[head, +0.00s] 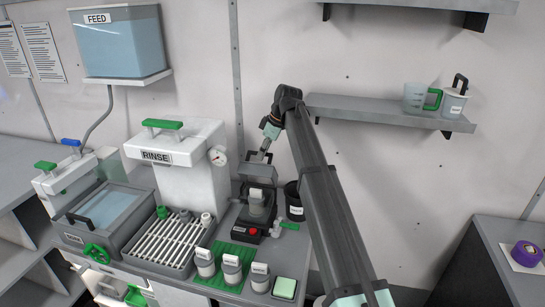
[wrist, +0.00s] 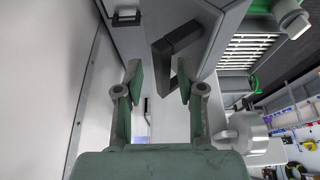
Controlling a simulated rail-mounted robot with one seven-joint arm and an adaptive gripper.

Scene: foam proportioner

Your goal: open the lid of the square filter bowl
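A grey square housing (head: 260,173) stands behind the small black machine, right of the RINSE tank; I take it for the square filter bowl. In the wrist view a grey surface (wrist: 128,38) carries a black bar handle (wrist: 174,42), which seems to be its lid handle. My gripper (head: 264,152) is just above the housing.
The white RINSE tank (head: 178,175) with a gauge stands left of my gripper. A slatted rack (head: 172,241), several lidded jars (head: 231,270) and a black cup (head: 294,203) are close by. A wall shelf (head: 385,113) is to the right of my arm.

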